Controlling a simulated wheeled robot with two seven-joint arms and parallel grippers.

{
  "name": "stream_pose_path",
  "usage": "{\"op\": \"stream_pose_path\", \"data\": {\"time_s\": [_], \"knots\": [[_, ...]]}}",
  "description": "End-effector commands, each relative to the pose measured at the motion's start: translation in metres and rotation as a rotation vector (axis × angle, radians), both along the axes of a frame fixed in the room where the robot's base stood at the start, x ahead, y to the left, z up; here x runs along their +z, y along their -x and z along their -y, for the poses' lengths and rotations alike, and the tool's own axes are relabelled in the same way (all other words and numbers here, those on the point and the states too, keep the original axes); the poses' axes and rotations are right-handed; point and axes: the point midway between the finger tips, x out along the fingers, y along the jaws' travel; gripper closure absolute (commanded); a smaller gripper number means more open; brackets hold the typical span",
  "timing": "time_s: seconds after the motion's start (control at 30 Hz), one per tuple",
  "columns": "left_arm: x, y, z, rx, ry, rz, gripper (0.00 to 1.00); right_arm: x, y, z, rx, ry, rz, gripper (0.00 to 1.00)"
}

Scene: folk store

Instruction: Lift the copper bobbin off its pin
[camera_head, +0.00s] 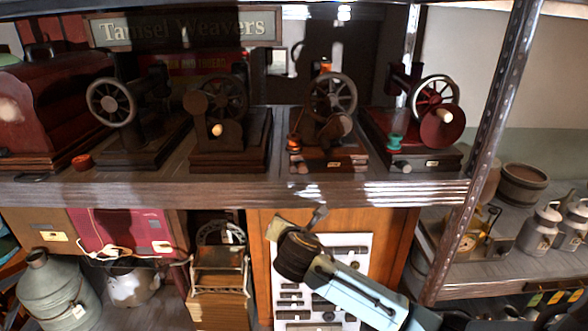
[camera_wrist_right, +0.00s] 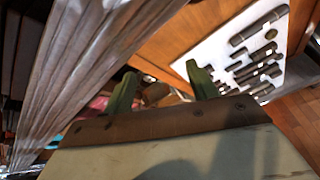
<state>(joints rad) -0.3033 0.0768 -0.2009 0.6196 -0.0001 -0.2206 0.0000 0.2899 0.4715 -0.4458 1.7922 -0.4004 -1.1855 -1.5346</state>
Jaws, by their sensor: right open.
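Several old sewing machines stand on the upper shelf (camera_head: 235,189) in the head view. A small copper-orange bobbin (camera_head: 294,142) sits upright at the front left of the third machine (camera_head: 333,95); its pin is too small to make out. An orange spool (camera_head: 325,64) shows at the top of that machine. My right gripper (camera_head: 297,218) is below the shelf's front edge, lower than the bobbin and apart from it. In the right wrist view its two green fingers (camera_wrist_right: 161,84) are spread, with nothing between them. My left gripper is in neither view.
A teal bobbin (camera_head: 395,142) is on the rightmost machine, and a red-orange spool (camera_head: 82,161) lies at the left. A metal post (camera_head: 485,150) stands right of the machines. A white tool board (camera_head: 345,246) is behind my right arm.

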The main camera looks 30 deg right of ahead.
Motion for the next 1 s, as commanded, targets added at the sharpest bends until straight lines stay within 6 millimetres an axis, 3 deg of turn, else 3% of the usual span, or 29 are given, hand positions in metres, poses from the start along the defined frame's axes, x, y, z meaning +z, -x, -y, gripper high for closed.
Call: {"op": "stream_pose_path", "data": {"time_s": [0.03,0.1,0.2,0.3,0.47,0.8,1.0], "knots": [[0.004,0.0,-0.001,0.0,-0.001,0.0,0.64,0.048,-0.003,-0.001,0.029,0.11,0.031,0.42],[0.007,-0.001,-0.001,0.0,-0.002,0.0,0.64,0.096,-0.002,-0.001,0.051,0.251,0.05,0.42],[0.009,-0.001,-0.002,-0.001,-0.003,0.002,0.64,0.148,0.001,0.001,0.063,0.425,0.064,0.42],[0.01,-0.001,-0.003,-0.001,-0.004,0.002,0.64,0.182,0.004,0.003,0.064,0.554,0.065,0.42],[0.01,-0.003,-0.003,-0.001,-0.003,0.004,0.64,0.202,0.001,0.009,0.059,0.647,0.059,0.42],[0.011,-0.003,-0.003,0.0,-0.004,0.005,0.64,0.199,-0.049,0.04,0.057,0.648,0.058,0.42],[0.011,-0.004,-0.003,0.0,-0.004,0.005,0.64,0.198,-0.063,0.048,0.06,0.646,0.057,0.42]]}}
